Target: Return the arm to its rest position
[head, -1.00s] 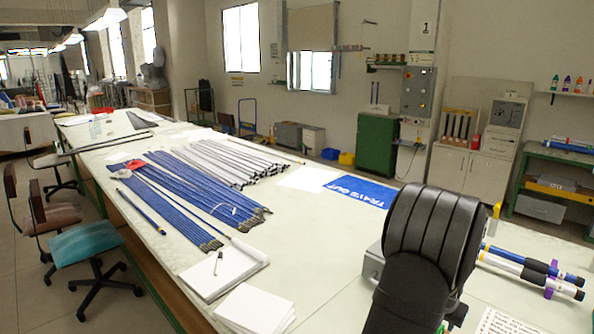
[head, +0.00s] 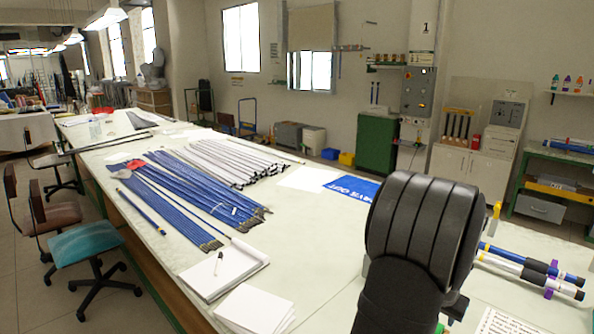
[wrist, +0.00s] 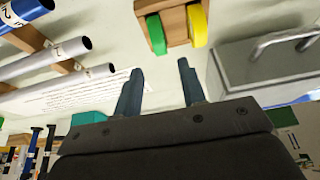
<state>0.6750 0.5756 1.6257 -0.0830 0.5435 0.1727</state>
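My gripper (wrist: 160,88) shows in the wrist view with its two fingers apart and nothing between them. It hangs over the pale table top (wrist: 115,60). In the head view my arm stands at the lower right and hides the gripper. Long blue rods (head: 190,195) and white rods (head: 225,160) lie in rows on the table, well left of my arm. A blue rod and a white rod (head: 515,268) rest on purple supports at the right. In the wrist view, rod ends (wrist: 60,55) lie on a wooden rack at the upper left, apart from my gripper.
In the wrist view, a wooden block with green and yellow pieces (wrist: 175,25) is beyond the fingers, and a grey metal box with a handle (wrist: 260,60) is to the right. A notebook (head: 222,270) and white paper (head: 255,310) lie left of my arm. A blue sheet (head: 352,187) lies behind it.

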